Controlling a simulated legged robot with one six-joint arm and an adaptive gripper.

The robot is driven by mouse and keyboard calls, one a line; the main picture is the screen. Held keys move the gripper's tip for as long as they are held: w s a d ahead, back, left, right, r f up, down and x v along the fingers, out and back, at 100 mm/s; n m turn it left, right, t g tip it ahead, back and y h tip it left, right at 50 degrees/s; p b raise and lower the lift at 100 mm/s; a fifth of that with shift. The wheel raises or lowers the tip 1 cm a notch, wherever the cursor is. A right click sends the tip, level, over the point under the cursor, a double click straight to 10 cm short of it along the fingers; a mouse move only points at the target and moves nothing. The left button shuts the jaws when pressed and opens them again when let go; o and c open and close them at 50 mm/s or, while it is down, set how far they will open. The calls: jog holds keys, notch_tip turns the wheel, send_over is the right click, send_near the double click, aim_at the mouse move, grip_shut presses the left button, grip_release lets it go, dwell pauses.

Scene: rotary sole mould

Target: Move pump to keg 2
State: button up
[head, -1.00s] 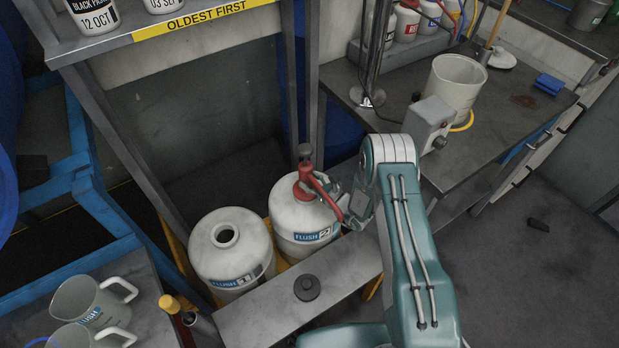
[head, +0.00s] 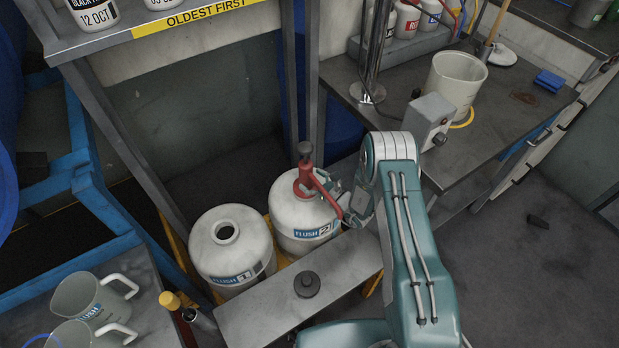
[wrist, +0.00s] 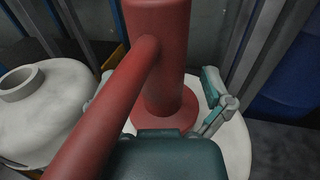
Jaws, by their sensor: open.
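The red pump (head: 307,178) with a dark knob stands upright on top of keg 2 (head: 292,215), a white keg labelled FLUSH 2. In the wrist view its red body (wrist: 160,75) and spout fill the middle, with its round flange on the keg top. Keg 1 (head: 232,262), labelled FLUSH 1, stands to the left with its round neck open and bare. My gripper (head: 345,190) is at the right side of the pump. It is open, with fingers on either side of the pump body in the wrist view (wrist: 160,108). Whether it touches the pump cannot be told.
A grey bench (head: 270,312) with a black cap (head: 307,284) on it lies in front of the kegs. Two clear jugs (head: 88,298) stand at lower left. A shelf post (head: 312,90) rises behind keg 2. A workbench with a bucket (head: 455,85) is at right.

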jog(key=v, duration=1.1)
jog(key=shift+s+d, duration=0.2)
jog(key=shift+d, duration=0.05)
